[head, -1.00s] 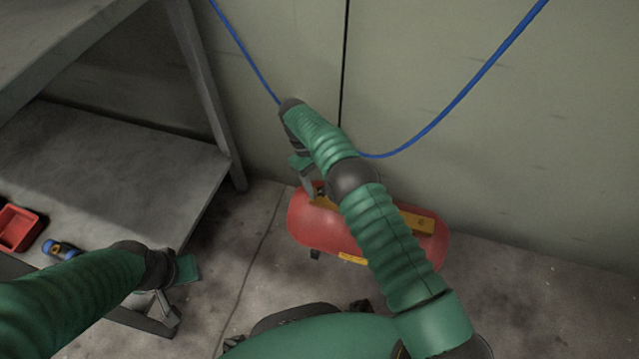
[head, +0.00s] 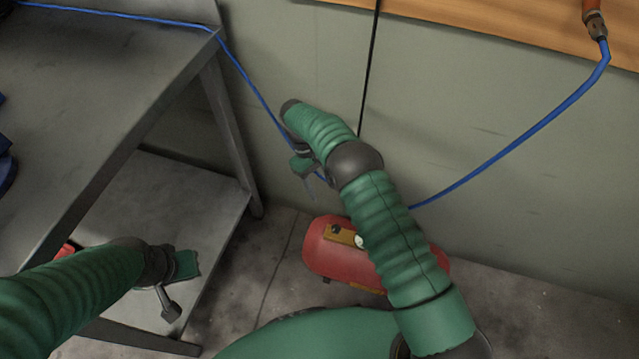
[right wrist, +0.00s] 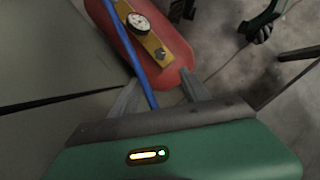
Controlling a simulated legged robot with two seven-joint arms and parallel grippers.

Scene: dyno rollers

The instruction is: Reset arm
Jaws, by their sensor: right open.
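My right arm (head: 390,225) reaches forward in the middle of the head view. Its right gripper (head: 311,188) points down, above and beside the red tank (head: 330,255). In the right wrist view the right gripper (right wrist: 160,92) has its two fingers spread apart, with the blue hose (right wrist: 145,80) crossing the gap between them. Whether the hose touches a finger I cannot tell. The tank's yellow plate and round gauge (right wrist: 139,27) show beyond the fingers. My left gripper (head: 170,302) hangs at lower left by the metal bench; its finger opening is unclear.
A grey metal bench (head: 110,90) with a lower shelf (head: 160,200) stands at left. The blue hose (head: 530,135) loops along the wall (head: 480,110) from a fitting on the wooden board (head: 500,25). Open concrete floor (head: 540,320) lies at lower right.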

